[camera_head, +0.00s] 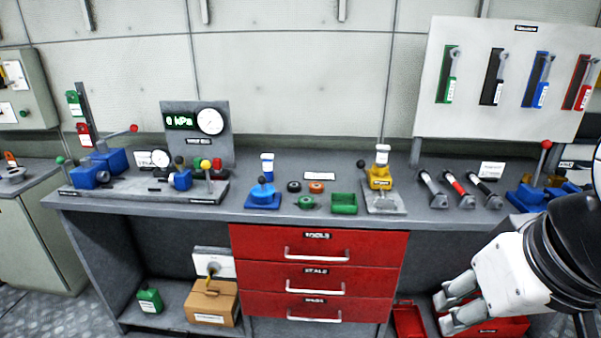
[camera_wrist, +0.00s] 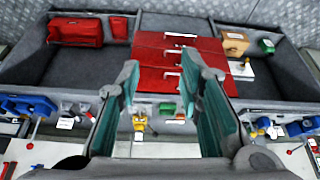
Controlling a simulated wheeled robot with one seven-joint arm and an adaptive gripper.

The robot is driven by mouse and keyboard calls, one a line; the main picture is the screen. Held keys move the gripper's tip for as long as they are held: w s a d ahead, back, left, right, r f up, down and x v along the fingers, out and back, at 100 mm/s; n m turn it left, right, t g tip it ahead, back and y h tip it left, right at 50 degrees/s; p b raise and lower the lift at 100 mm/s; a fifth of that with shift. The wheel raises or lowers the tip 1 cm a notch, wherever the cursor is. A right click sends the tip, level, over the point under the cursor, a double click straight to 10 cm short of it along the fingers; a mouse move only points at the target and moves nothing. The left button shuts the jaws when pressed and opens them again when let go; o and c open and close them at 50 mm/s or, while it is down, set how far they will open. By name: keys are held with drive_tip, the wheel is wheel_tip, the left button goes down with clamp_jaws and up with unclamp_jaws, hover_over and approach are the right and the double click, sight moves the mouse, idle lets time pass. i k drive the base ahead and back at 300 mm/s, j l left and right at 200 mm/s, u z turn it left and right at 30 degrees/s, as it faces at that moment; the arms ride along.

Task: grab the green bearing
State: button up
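A small green ring-like part (camera_head: 307,202), which looks like the green bearing, lies on the grey workbench (camera_head: 440,215), left of a small green tray (camera_head: 344,204). A black ring (camera_head: 294,187) and an orange ring (camera_head: 316,187) lie just behind it. My gripper (camera_head: 447,310) is at the lower right, in front of the bench and well apart from the bearing. In the wrist view my gripper (camera_wrist: 160,115) has its two fingers spread with nothing held between them. That view is upside down; the green tray (camera_wrist: 167,107) shows between the fingers, but I cannot make out the bearing there.
A blue fixture (camera_head: 262,197) stands left of the bearing, and a yellow fixture (camera_head: 380,180) right of the tray. Several cylinders (camera_head: 459,190) lie further right. Red drawers (camera_head: 318,246) are below the benchtop. A red toolbox (camera_head: 490,328) is low, near my gripper.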

sight(306, 202)
drive_tip(key=i+u, duration=0.15)
drive_tip(key=i, duration=0.3)
drive_tip(key=i+l+u, duration=0.15)
drive_tip(key=i, duration=0.25)
drive_tip(key=i+l+u, duration=0.1)
drive_tip(key=i, duration=0.35)
